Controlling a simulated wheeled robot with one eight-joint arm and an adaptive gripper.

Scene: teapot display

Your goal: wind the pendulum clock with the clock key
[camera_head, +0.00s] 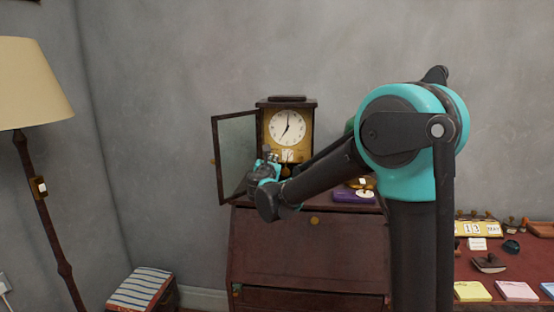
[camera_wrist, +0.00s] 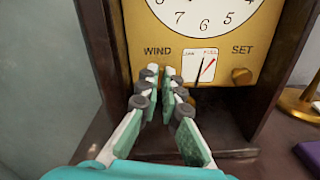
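The pendulum clock (camera_head: 287,130) stands upright on a dark wooden desk (camera_head: 290,245), its glass door (camera_head: 237,155) swung open to the left. In the wrist view, its gold face plate (camera_wrist: 220,43) reads WIND at left and SET at right.
The open door is close on the left of my gripper. A purple item (camera_head: 353,195) and a brass stand (camera_wrist: 300,100) are right of the clock. A floor lamp (camera_head: 30,90) stands at far left, a striped stool (camera_head: 140,288) below. A red-topped table (camera_head: 500,262) with cards is at right.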

